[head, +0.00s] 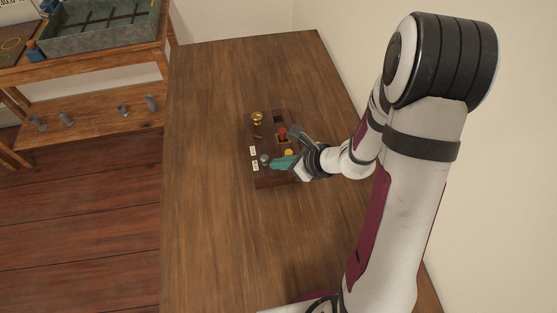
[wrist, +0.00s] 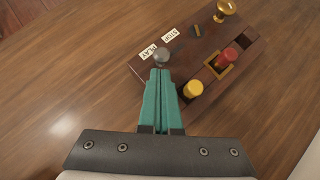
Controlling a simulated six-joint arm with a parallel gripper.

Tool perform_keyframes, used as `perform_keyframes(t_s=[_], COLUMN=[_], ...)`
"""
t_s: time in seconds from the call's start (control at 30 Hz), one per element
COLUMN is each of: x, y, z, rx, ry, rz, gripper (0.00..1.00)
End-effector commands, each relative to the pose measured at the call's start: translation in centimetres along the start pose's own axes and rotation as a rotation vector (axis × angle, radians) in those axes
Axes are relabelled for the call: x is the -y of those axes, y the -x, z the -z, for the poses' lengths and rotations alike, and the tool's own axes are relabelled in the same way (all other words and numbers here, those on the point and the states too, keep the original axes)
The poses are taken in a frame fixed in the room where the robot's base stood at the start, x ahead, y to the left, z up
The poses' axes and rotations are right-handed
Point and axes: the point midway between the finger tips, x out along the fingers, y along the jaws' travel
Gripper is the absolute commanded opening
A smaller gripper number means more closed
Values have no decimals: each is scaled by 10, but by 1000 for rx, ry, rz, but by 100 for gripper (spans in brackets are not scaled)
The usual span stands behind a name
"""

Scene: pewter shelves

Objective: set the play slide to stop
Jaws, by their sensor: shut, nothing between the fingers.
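The play slide is a grey round knob (wrist: 162,54) on a dark wooden board (wrist: 205,38). It also shows in the head view (head: 264,159). The white PLAY label (wrist: 154,51) is right beside the knob. The STOP label (wrist: 171,35) is farther along the same edge, toward the brass knob. My gripper (wrist: 160,71) has teal fingers, shut and empty, with their tips at the near side of the grey knob. I cannot tell if they touch it. The slide's track is mostly hidden. In the head view my gripper (head: 274,162) reaches over the board from the right.
The board also carries a yellow knob (wrist: 193,89) close to the right of my fingers, a red knob (wrist: 229,55) in a yellow frame, and a brass knob (wrist: 226,9) at the far end. The wooden table (head: 210,220) around the board is clear.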

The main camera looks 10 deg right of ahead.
Motion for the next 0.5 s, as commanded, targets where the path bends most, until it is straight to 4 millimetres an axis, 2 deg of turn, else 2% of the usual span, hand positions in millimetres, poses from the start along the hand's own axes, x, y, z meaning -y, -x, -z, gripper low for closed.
perform_keyframes(t_s=[0.37, 0.5], x=[0, 12], y=[-3, -11], z=[-3, -11], rx=[1, 1], ry=[-1, 1], rz=[0, 0], gripper=[0, 0])
